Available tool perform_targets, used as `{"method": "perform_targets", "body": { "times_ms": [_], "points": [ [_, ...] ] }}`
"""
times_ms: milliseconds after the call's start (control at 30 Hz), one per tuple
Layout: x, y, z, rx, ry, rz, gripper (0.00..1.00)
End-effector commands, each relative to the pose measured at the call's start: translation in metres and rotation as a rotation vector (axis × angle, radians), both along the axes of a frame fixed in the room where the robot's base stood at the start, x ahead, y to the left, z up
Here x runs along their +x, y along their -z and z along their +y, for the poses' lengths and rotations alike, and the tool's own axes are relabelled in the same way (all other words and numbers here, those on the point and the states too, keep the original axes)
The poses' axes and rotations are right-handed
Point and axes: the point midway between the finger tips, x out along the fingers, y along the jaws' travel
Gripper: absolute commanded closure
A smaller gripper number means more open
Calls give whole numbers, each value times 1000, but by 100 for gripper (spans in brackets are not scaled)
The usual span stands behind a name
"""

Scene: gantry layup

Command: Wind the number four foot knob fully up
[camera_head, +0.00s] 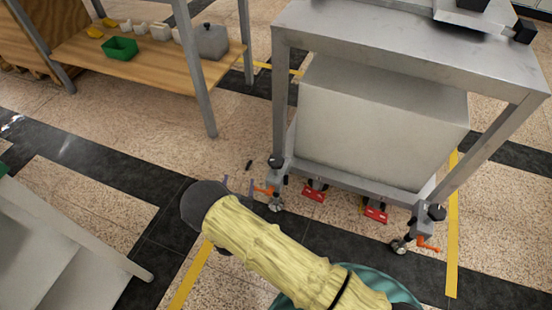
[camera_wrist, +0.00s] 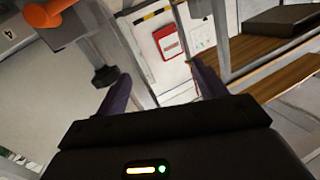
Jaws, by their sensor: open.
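The grey metal frame (camera_head: 400,55) stands on feet with black knobs. The near-left foot has a black knob (camera_head: 275,160), an orange lever (camera_head: 264,191) and a caster (camera_head: 275,206). In the wrist view, a black knob-like part (camera_wrist: 105,76) sits beside the left finger, with an orange lever (camera_wrist: 52,14) above left and a label reading 4 (camera_wrist: 8,33). My gripper (camera_head: 238,184) is open and empty, just left of this foot. Its spread fingers also show in the wrist view (camera_wrist: 161,70), and the knob is not between them. I cannot tell whether the left finger touches it.
A second front foot with a black knob (camera_head: 436,212) stands at the right. Red blocks (camera_head: 314,191) lie under the frame. A wooden shelf bench (camera_head: 150,60) holds a green bin (camera_head: 120,48) at the back left. A pale table (camera_head: 50,250) stands at the left. Floor between is clear.

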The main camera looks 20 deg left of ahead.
Motion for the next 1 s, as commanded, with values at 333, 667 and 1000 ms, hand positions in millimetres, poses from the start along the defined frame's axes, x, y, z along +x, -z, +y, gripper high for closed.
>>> {"method": "perform_targets", "body": {
  "times_ms": [333,667,1000],
  "points": [
    [-56,-5,-74,-145,292,-54,29],
    [-58,-5,-80,-152,315,-58,29],
    [-32,-3,-82,-150,316,-59,29]
  ]
}}
